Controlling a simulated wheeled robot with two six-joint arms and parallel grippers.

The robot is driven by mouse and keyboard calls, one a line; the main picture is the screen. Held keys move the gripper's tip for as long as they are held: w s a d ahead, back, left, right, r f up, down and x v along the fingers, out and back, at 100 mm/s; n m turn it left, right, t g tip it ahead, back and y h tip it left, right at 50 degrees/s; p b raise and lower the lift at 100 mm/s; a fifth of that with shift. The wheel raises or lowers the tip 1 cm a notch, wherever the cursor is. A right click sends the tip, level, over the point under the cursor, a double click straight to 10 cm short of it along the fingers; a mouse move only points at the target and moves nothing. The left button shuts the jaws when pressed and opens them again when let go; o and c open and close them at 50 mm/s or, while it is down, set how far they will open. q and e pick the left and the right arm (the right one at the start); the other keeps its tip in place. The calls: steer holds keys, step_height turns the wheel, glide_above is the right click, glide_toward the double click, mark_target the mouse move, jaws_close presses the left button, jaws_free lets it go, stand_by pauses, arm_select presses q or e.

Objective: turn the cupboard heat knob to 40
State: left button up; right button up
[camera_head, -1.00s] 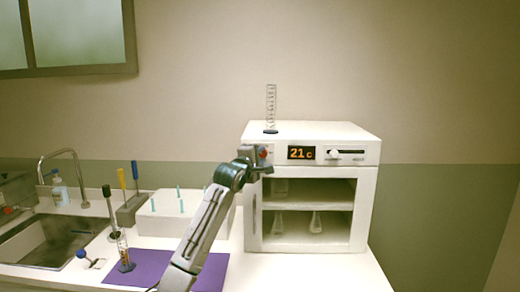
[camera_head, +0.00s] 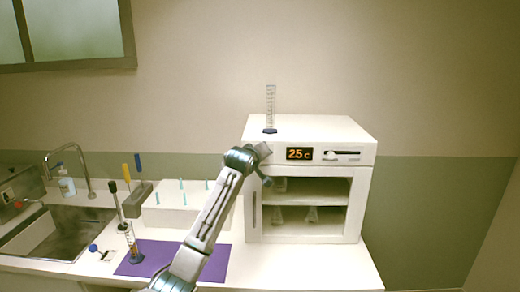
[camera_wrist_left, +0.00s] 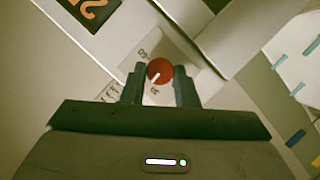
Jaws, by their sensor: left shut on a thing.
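The white cupboard (camera_head: 355,205) stands on the counter, with a lit display (camera_head: 299,154) reading 25 c in the head view. Part of the display (camera_wrist_left: 88,10) also shows at the top left of the left wrist view. The red heat knob (camera_wrist_left: 159,69) has a white pointer mark and sits between the fingers of my left gripper (camera_wrist_left: 160,82), which is shut on it. In the head view my left gripper (camera_head: 263,152) is at the cupboard's upper left front and hides the knob. My right gripper is not in view.
A slider (camera_head: 340,155) sits right of the display. A glass cylinder (camera_head: 270,108) stands on the cupboard; flasks (camera_head: 311,215) stand inside. To the left are a white rack (camera_head: 172,208), a purple mat (camera_head: 215,263) and a sink (camera_head: 55,235).

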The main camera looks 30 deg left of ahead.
arm_select(q)
steer(key=shift+w+d+m+g+y+p, duration=0.15)
steer(key=shift+m+g+y+p, duration=0.4)
steer(key=shift+m+p, duration=0.55)
steer(key=shift+s+d+m+g+y+p, duration=0.1)
steer(key=shift+m+g+y+p, duration=0.55)
steer(key=shift+m, duration=0.65)
steer(key=o, duration=1)
steer(key=shift+w, duration=0.1)
steer(key=shift+r, duration=0.1)
steer(key=b+v, duration=0.4)
steer(key=v, duration=0.6)
steer(key=shift+s+d+b, duration=0.25)
steer(key=shift+s+b, duration=0.1)
steer(key=shift+b, duration=0.05)
